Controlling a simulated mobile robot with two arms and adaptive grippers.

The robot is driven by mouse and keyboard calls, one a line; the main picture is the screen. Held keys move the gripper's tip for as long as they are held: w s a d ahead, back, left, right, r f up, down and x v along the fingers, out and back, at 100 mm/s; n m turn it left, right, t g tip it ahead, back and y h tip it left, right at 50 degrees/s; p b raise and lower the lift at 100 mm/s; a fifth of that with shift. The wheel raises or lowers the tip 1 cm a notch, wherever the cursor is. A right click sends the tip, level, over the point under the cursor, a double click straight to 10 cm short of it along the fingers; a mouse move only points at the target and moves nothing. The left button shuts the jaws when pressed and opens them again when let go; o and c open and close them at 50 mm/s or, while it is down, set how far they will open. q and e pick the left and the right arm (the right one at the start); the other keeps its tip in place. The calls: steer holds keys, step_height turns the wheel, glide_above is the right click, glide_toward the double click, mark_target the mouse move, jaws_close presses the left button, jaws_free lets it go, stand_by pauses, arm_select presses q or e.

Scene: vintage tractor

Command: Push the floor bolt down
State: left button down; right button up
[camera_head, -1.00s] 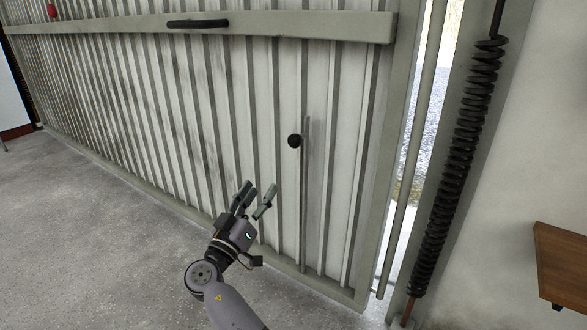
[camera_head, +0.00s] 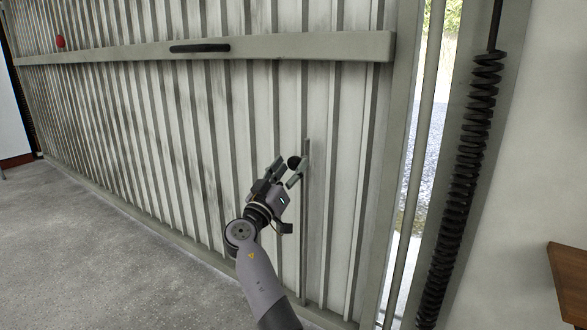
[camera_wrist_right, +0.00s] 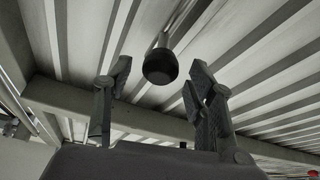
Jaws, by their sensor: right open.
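The floor bolt is a thin vertical rod (camera_head: 304,230) on the lower right of the ribbed door, with a round black knob (camera_head: 293,162) near its top. My right gripper (camera_head: 286,171) is open with its fingertips at the knob. In the right wrist view the knob (camera_wrist_right: 160,67) sits between and slightly beyond the two open fingertips (camera_wrist_right: 157,78), with a visible gap on each side. The rod's lower end is partly hard to see near the floor. My left gripper is not in view.
The ribbed door (camera_head: 190,130) has a cross rail (camera_head: 330,47) with a black handle (camera_head: 199,48) above. A large black spring (camera_head: 467,170) stands right of the door gap. A brown wooden edge (camera_head: 568,285) is at the lower right. Open concrete floor (camera_head: 90,250) lies left.

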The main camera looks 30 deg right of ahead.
steer(key=shift+x, duration=1.2)
steer(key=shift+a, duration=0.1)
steer(key=shift+c, duration=0.5)
jaws_close()
